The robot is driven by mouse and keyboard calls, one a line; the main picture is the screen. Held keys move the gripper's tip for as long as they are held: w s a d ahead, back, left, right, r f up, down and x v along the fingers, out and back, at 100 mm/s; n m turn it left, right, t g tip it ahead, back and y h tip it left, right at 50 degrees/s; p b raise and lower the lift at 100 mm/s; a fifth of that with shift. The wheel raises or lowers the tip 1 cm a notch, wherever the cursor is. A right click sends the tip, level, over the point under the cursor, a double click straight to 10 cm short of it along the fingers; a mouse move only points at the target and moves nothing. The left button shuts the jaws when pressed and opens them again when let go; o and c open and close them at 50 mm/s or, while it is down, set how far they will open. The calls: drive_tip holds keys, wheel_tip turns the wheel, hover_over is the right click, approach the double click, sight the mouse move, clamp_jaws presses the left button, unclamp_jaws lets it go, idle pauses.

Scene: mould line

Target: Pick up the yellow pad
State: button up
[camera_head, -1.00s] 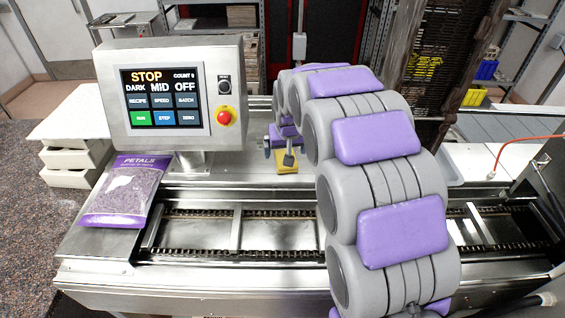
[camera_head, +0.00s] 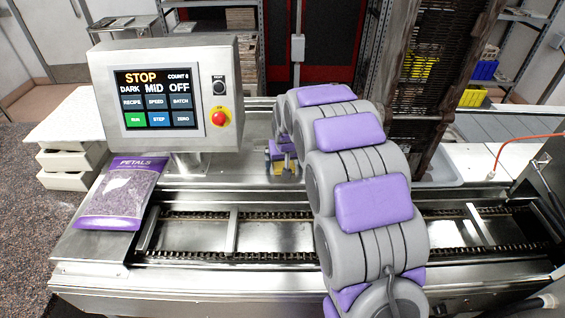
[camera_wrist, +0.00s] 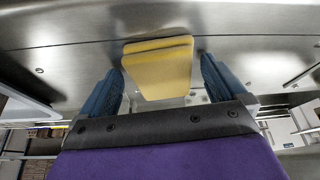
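The yellow pad (camera_wrist: 158,72) shows in the wrist view over a steel surface, between the two blue fingers of my gripper (camera_wrist: 162,85). The fingers stand on its left and right sides. A narrow gap shows on the right, and the left finger is very near the pad's edge. My gripper looks open around the pad. In the head view my gripper (camera_head: 282,165) is small, low over the steel deck behind the conveyor. My arm partly hides that spot, and only a little yellow shows there.
A control panel (camera_head: 175,98) reading STOP stands left of my gripper. A purple PETALS bag (camera_head: 120,193) lies at the left end of the machine. The chain conveyor (camera_head: 275,235) runs across the front. A dark rack (camera_head: 425,90) rises behind my arm on the right.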

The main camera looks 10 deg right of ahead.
sight(283, 163)
drive_tip(key=c, duration=0.4)
drive_tip(key=shift+a, duration=0.35)
drive_tip(key=c, duration=0.6)
drive_tip(key=shift+d, duration=0.15)
drive_tip(key=shift+d+r, duration=0.15)
drive_tip(key=shift+r, duration=0.4)
wheel_tip(283, 163, up, 3)
drive_tip(key=shift+f+p, duration=0.1)
drive_tip(key=shift+p, duration=0.25)
drive_tip(key=s+a+r, duration=0.1)
drive_tip(key=s+a, duration=0.9)
drive_tip(key=s, duration=0.2)
drive_tip(key=shift+s+a+p, duration=0.15)
drive_tip(key=shift+s+p, duration=0.1)
drive_tip(key=shift+p, duration=0.15)
